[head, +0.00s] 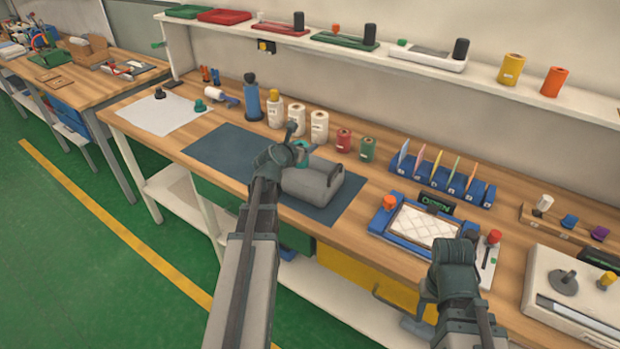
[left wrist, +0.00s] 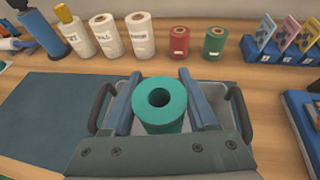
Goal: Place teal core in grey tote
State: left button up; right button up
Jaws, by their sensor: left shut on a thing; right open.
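The teal core (left wrist: 160,103) is a short hollow cylinder, upright between the two fingers of my left gripper (left wrist: 160,108) in the left wrist view. The left gripper is shut on it. In the head view the core (head: 303,149) shows partly behind my left gripper (head: 298,146). The grey tote (head: 313,184) stands on the dark mat, and the core is over it. Its handles and pale inside (left wrist: 216,95) show around the fingers. I cannot tell whether the core touches the tote. My right gripper (head: 468,243) is open near the blue-framed tray.
The dark mat (head: 225,150) lies under the tote. White, red and green rolls (head: 319,127) stand behind it. A blue-framed tray with a quilted white pad (head: 424,226) lies to the right, before a blue card rack (head: 440,179). A white sheet (head: 157,116) lies at left.

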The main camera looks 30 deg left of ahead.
pick_arm(q)
jog(key=b, duration=1)
send_over(305, 183)
jog(key=shift+w+f, duration=0.1)
jog(key=shift+f, duration=4.85)
jog(key=shift+f, duration=0.1)
jog(key=shift+f, duration=0.15)
jog(key=o, duration=1.4)
jog(key=shift+c, duration=0.2)
jog(key=shift+r, duration=0.2)
jog(key=shift+s+r, duration=0.25)
jog(key=shift+s, duration=0.05)
jog(key=p+v, duration=0.4)
jog(key=v, duration=0.7)
jog(key=shift+s+p, duration=0.2)
jog(key=shift+p, duration=0.1)
